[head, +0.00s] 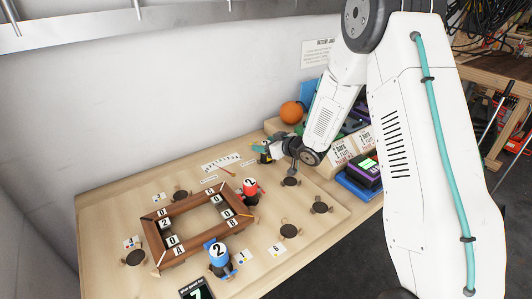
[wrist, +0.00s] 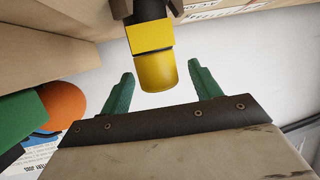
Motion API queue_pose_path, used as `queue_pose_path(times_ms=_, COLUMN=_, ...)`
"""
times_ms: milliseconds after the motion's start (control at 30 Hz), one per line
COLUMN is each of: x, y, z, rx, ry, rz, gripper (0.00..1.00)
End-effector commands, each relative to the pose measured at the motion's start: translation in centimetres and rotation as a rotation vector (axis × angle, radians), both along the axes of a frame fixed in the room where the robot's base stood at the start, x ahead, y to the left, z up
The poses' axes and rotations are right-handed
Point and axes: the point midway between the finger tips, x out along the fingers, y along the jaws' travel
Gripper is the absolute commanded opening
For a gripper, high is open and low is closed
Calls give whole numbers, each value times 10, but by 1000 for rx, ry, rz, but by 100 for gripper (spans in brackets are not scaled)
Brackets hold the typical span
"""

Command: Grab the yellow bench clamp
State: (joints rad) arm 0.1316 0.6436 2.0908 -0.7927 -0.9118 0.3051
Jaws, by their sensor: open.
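A yellow block-like part with a rounded end and a dark section above it, which looks like the yellow bench clamp (wrist: 155,70), is at the top centre of the wrist view. My gripper (wrist: 160,70) is open, with its two green fingers spread on either side of the yellow end. Gaps show between the fingers and the yellow part. In the head view my gripper (head: 266,150) is at the back of the bench, and the clamp there is too small and covered to make out clearly.
An orange ball (head: 291,112) sits on a box behind my gripper; it also shows in the wrist view (wrist: 63,106). Boxes and a dark device (head: 364,170) stand to the right. A brown frame with letter tiles (head: 160,254), two figures and several round stands occupy the bench.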

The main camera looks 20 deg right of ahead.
Motion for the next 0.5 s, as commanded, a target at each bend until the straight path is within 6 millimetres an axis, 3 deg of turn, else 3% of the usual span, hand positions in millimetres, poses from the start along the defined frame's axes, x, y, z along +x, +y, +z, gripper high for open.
queue_pose_path(times_ms=233, x=2, y=1, z=-1, rx=0, ry=0, rz=-1, gripper=63)
queue_pose_path(times_ms=433, x=2, y=1, z=-1, rx=0, ry=0, rz=-1, gripper=7)
queue_pose_path(times_ms=500, x=2, y=1, z=0, rx=0, ry=-1, rz=-1, gripper=5)
